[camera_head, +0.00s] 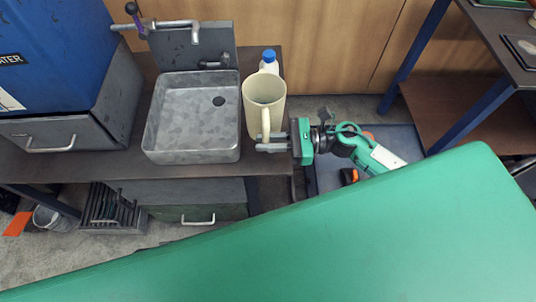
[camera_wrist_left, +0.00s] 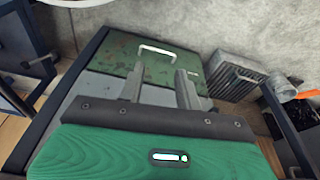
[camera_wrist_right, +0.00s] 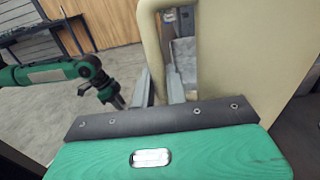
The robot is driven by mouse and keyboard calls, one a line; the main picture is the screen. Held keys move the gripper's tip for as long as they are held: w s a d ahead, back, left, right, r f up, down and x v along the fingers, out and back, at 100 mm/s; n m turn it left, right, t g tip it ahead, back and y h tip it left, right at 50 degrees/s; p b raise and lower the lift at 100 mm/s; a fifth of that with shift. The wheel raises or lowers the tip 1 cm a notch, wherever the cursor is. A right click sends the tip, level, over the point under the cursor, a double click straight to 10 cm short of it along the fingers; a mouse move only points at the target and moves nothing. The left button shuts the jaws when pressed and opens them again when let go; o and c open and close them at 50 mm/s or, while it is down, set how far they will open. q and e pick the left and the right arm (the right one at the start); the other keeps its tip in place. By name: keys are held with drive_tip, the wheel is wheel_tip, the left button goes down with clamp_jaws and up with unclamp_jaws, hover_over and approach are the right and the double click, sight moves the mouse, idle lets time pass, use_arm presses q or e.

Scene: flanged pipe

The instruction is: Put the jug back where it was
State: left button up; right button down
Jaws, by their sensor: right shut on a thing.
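The cream jug (camera_head: 262,93) stands upright at the right end of the dark counter, just right of the sink. Its handle (camera_head: 266,122) faces my right gripper (camera_head: 270,142). My right gripper is shut on the jug handle. In the right wrist view the jug (camera_wrist_right: 262,55) fills the right side, with its handle (camera_wrist_right: 151,45) running down between the fingers. Whether the jug base touches the counter cannot be told. My left gripper (camera_wrist_left: 160,85) is open and empty in its wrist view, over a green drawer front; it is not in the head view.
A metal sink (camera_head: 190,150) with a tap lies left of the jug. A white bottle with a blue cap (camera_head: 269,57) stands close behind the jug. A blue container (camera_head: 55,45) is at the far left. My green body covers the foreground.

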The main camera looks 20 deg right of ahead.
wheel_tip(320, 180, down, 3)
wheel_tip(320, 180, down, 4)
drive_tip(key=shift+r+b, duration=0.1)
drive_tip(key=shift+b, duration=0.3)
drive_tip(key=shift+f, duration=0.25)
drive_tip(key=c, duration=1.4)
unclamp_jaws()
use_arm(q)
wheel_tip(320, 180, up, 3)
drive_tip(key=shift+w+r, duration=0.1)
drive_tip(key=shift+w, duration=0.05)
